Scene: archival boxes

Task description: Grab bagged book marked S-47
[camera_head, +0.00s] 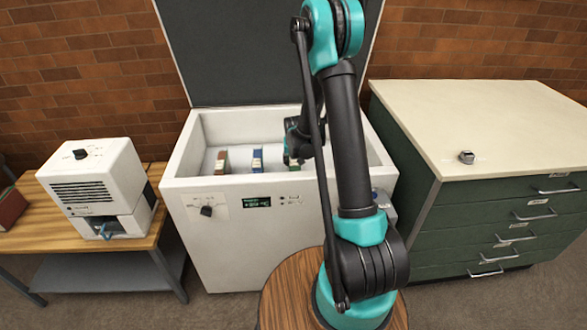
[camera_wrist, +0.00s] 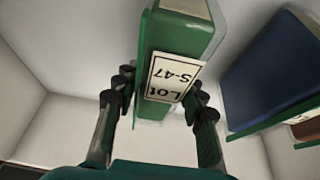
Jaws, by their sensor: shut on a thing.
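The book marked "Lot S-47" (camera_wrist: 182,35) is green, with a white label that reads upside down in the wrist view. My gripper (camera_wrist: 155,95) has one finger on each side of its spine and is shut on it. In the head view my gripper (camera_head: 293,158) is down inside the open white chest (camera_head: 245,237), and the green book is mostly hidden there by my arm.
A blue book (camera_wrist: 270,75) stands close to the right of the green one in the wrist view. A red-brown book (camera_head: 221,162) stands further left in the chest. The chest walls surround my gripper. A green cabinet (camera_head: 490,120) stands right, a white device (camera_head: 97,185) left.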

